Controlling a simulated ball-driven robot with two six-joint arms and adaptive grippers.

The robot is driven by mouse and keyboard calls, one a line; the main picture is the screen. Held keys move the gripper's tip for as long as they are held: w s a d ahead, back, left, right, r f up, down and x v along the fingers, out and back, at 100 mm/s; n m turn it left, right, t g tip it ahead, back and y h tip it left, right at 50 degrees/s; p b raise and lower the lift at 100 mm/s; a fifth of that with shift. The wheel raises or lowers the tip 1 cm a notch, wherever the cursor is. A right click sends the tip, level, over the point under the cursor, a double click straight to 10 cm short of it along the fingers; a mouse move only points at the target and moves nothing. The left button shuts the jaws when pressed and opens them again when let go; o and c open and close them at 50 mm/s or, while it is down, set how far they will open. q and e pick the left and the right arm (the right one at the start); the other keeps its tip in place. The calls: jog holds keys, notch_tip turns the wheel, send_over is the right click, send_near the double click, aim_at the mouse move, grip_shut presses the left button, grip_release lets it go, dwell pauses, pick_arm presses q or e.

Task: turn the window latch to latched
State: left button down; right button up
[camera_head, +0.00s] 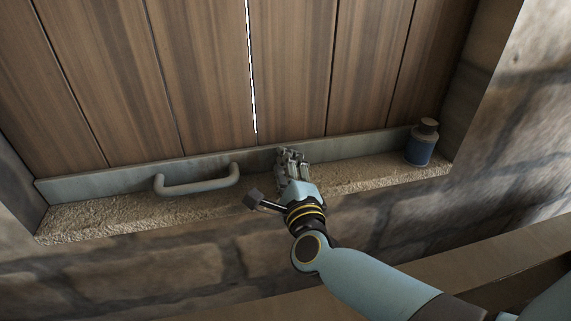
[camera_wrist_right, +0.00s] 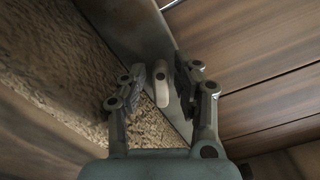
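The window latch (camera_wrist_right: 162,84) is a small pale grey lever on the grey metal rail (camera_wrist_right: 135,25) in the right wrist view. My right gripper (camera_wrist_right: 170,76) is open, with one finger on each side of the latch. Gaps show between the latch and both finger pads, so it does not look gripped. In the head view my right gripper (camera_head: 290,155) is at the rail, right of the middle, and hides the latch. The wooden plank shutter (camera_head: 205,75) stands above the rail. My left gripper is not in view.
A grey bar handle (camera_head: 198,186) sticks out from the rail left of my right gripper. A blue jar with a brown lid (camera_head: 421,145) stands at the right end of the rough sill (camera_head: 95,216). The sill between gripper and jar is clear.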

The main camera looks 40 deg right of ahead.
jog(key=shift+o, duration=0.5)
jog(key=shift+r, duration=0.15)
notch_tip(320, 180, up, 10)
jog(key=shift+f, duration=0.1)
